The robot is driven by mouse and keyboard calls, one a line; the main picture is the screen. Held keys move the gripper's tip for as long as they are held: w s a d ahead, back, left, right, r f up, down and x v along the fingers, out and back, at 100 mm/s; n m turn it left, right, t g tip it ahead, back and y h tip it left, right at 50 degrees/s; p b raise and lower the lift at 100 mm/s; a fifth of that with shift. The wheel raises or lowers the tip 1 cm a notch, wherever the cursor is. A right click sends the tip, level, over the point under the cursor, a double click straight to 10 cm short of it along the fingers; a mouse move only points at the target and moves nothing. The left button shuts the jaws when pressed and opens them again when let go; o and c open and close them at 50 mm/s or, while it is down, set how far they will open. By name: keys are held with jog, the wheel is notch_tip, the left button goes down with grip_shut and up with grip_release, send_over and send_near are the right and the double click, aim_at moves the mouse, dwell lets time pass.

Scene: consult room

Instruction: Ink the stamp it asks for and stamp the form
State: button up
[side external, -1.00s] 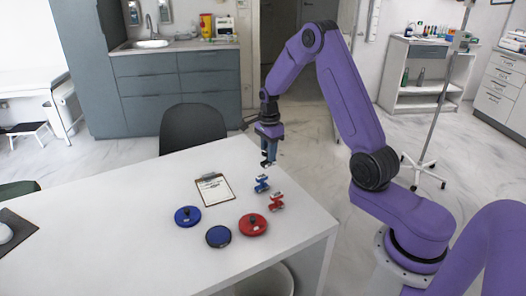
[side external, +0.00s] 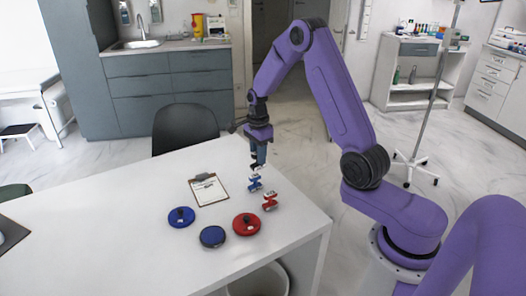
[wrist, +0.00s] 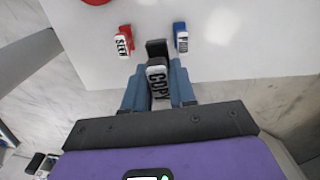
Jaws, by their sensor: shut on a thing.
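My gripper (wrist: 158,90) is shut on a black stamp (wrist: 158,82) with a white label reading COPY. In the side view my gripper (side external: 257,163) is over the table's far edge, just beyond a blue stamp (side external: 254,184); the held stamp is mostly hidden there. A red stamp (side external: 270,202) stands nearer. The wrist view also shows the red stamp (wrist: 125,40) and the blue stamp (wrist: 181,37), their labels hard to read. The form lies on a clipboard (side external: 208,190). A blue pad (side external: 182,217), a dark pad (side external: 213,237) and a red pad (side external: 247,225) lie nearer.
The white table (side external: 110,225) is clear around the pads and clipboard. A dark chair (side external: 184,127) stands behind it. A dark mat (side external: 10,236) lies at the left edge. A bin (side external: 258,281) stands below the front edge.

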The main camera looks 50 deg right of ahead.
jog(key=a+f, duration=0.2)
jog(key=a, duration=1)
jog(key=a+f, duration=0.3)
jog(key=a, duration=0.9)
jog(key=shift+d+f, duration=0.2)
jog(key=shift+f, duration=2.35)
jog(key=shift+s+f, duration=0.1)
jog(key=shift+f, duration=0.45)
jog(key=shift+r, duration=0.1)
notch_tip(320, 180, up, 7)
